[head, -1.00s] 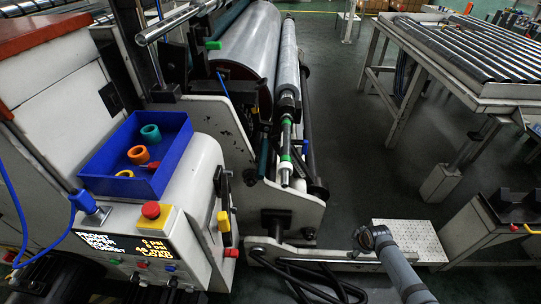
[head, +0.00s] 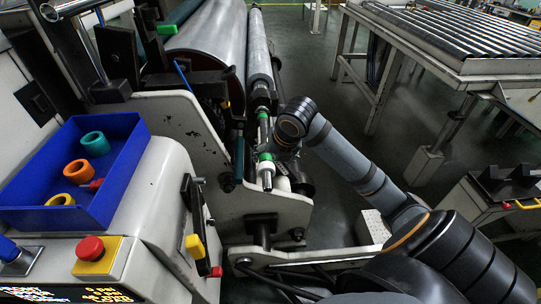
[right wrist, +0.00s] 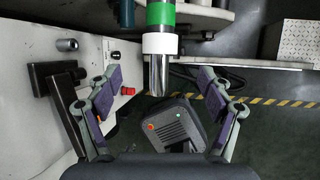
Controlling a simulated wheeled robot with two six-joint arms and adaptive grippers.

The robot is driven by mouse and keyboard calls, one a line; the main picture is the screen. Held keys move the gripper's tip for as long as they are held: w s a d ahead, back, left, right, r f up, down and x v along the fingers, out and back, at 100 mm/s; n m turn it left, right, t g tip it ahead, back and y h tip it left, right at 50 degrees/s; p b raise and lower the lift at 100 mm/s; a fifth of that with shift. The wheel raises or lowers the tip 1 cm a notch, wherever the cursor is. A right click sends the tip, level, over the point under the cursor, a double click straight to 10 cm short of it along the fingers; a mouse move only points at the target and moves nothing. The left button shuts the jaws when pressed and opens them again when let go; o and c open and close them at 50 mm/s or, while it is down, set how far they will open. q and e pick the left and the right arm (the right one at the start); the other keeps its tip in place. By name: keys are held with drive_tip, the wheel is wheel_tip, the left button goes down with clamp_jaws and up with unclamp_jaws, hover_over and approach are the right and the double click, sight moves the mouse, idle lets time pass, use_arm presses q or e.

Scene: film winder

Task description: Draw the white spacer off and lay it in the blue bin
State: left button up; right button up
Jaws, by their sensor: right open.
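The white spacer (right wrist: 160,43) sits around the metal shaft, just on the tip side of a green collar (right wrist: 160,14). In the head view the spacer (head: 266,166) is at the near end of the shaft, small and partly crowded by my right wrist. My right gripper (right wrist: 160,82) is open and empty. Its two fingers stand apart on either side of the shaft's bare tip (right wrist: 160,75), short of the spacer and not touching it. The blue bin (head: 58,220) stands on the machine housing at the left. My left gripper is out of view.
The bin holds a teal ring (head: 93,142), an orange ring (head: 80,171), a yellow ring (head: 60,199) and a small red piece. A red button (head: 90,248) and a yellow-and-red lever (head: 195,246) lie near it. A roller table (head: 470,60) stands at the right.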

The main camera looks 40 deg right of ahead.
sight(269, 188)
drive_tip(key=x, duration=0.9)
drive_tip(key=shift+c, duration=0.4)
drive_tip(key=c, duration=1.3)
drive_tip(key=shift+s+a+r, duration=0.1)
drive_tip(key=shift+s+a, duration=0.1)
drive_tip(key=shift+s, duration=0.05)
drive_tip(key=s+a, duration=0.1)
drive_tip(key=s, duration=0.1)
drive_tip(key=s+a+p, duration=0.1)
drive_tip(key=s, duration=0.1)
drive_tip(key=s+a, duration=0.1)
drive_tip(key=s, duration=0.1)
drive_tip(key=shift+a, duration=0.35)
drive_tip(key=s+a, duration=0.1)
drive_tip(key=s, duration=0.2)
drive_tip(key=s+a, duration=0.1)
drive_tip(key=shift+s+a+b, duration=0.3)
drive_tip(key=shift+a+b, duration=0.05)
drive_tip(key=shift+a, duration=0.05)
